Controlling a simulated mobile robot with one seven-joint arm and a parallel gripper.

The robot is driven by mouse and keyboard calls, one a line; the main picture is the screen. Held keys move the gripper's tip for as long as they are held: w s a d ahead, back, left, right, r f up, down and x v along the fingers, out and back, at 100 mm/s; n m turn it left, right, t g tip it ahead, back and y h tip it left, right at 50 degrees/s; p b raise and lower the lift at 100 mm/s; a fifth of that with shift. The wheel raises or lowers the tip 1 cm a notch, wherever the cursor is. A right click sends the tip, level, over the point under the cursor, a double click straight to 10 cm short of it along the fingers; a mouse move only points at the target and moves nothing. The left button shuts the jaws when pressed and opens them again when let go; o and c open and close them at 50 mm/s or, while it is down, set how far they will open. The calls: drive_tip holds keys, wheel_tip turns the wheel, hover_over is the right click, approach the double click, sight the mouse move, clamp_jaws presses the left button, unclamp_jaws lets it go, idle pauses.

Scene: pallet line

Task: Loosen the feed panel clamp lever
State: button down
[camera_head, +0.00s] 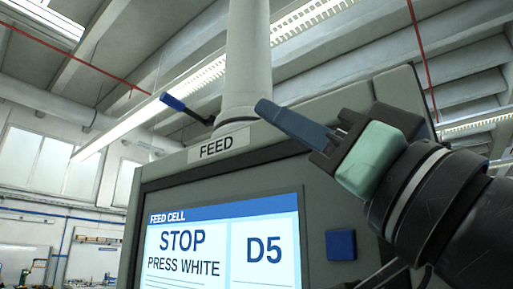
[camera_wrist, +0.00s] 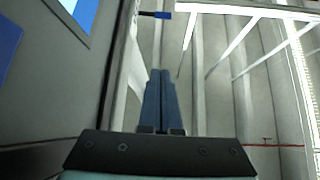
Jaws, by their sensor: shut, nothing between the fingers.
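The clamp lever (camera_head: 172,102) has a blue grip on a dark arm. It sticks out up and to the left from the foot of the grey column above the feed panel (camera_head: 290,165). In the wrist view the lever (camera_wrist: 164,15) shows at the top, beyond my fingertips and apart from them. My gripper (camera_head: 263,106) is at the panel's upper right, in front of the column, with its blue fingers pointing up and left. The fingers (camera_wrist: 160,73) are together and empty. The lever's pivot is hard to make out.
The panel screen (camera_head: 220,245) reads "FEED CELL, STOP, PRESS WHITE, D5". A blue square (camera_head: 341,245) sits on the panel face under my wrist. The column (camera_head: 245,60) rises from the panel top between my fingers and the lever. The air left of the lever looks clear.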

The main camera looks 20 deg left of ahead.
sight(183, 105)
drive_tip(key=p+x, duration=1)
drive_tip(key=x, duration=1)
drive_tip(key=a+f, duration=0.1)
drive_tip(key=a+f+p, duration=0.1)
drive_tip(key=f, duration=0.1)
drive_tip(key=shift+w+a, duration=0.3)
drive_tip(key=shift+a, duration=0.1)
drive_tip(key=shift+w+a+f+b, duration=0.1)
drive_tip(key=shift+a+f+b, duration=0.15)
drive_tip(key=shift+f+b, duration=0.5)
drive_tip(key=shift+d, duration=0.1)
